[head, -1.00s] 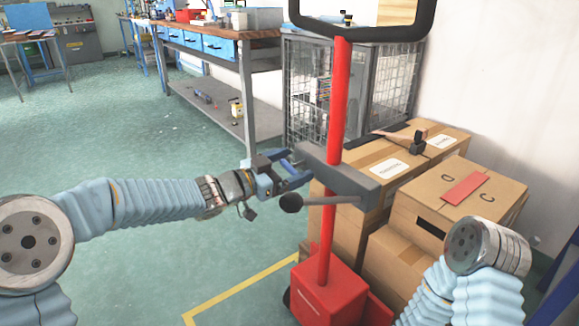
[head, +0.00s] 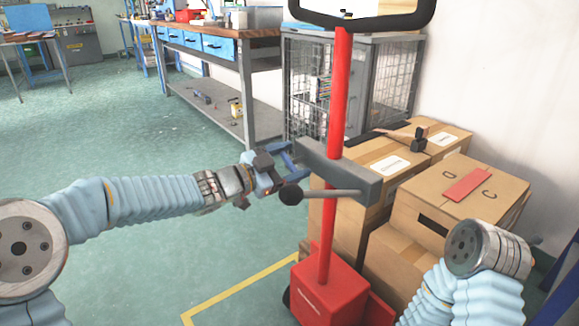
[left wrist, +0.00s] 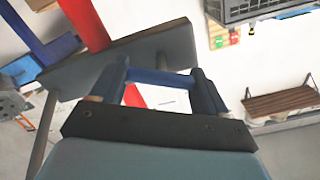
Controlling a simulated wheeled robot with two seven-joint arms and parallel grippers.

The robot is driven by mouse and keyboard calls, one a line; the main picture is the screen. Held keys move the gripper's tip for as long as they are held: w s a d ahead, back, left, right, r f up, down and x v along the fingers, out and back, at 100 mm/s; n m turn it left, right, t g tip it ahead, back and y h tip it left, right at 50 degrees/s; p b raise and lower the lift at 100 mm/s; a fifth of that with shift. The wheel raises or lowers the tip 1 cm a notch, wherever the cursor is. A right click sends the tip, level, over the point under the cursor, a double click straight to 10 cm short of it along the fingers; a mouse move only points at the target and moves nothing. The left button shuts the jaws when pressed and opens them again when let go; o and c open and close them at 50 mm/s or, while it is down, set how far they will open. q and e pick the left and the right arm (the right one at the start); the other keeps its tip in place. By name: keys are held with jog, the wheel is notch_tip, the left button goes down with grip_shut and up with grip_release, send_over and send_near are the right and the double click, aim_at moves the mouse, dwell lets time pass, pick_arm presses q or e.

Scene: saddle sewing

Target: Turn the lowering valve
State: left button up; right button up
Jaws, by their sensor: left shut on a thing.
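The red post (head: 338,100) of a lifter carries a grey block (head: 350,178) partway up. A thin grey lever (head: 330,192) with a black round knob (head: 290,194) sticks out from the block to the left. My left gripper (head: 291,158) is at the block's left end, above the knob. In the left wrist view its blue fingers (left wrist: 165,80) reach the edge of the grey block (left wrist: 130,55). It is shut on the block's end, though the contact is partly hidden. The lever also shows there (left wrist: 42,130). My right gripper is out of view.
Cardboard boxes (head: 462,200) are stacked right behind the post. The red base (head: 328,295) stands by a yellow floor line (head: 240,290). A wire cage (head: 390,75) and a workbench (head: 215,45) are behind.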

pick_arm(q)
jog(key=m+b, duration=0.1)
jog(key=m, duration=0.2)
jog(key=shift+f+b, duration=0.2)
jog(key=shift+b, duration=0.15)
jog(key=m+b, duration=0.2)
jog(key=m, duration=0.1)
jog(key=shift+s+d+f+m, duration=0.1)
jog(key=shift+m, duration=0.2)
jog(key=m+b, duration=0.2)
jog(key=m, duration=0.2)
jog(key=shift+m+b, duration=0.4)
jog(key=o, duration=1)
jog(key=shift+c, duration=0.2)
jog(key=p+v, duration=0.1)
jog(key=v, duration=1.3)
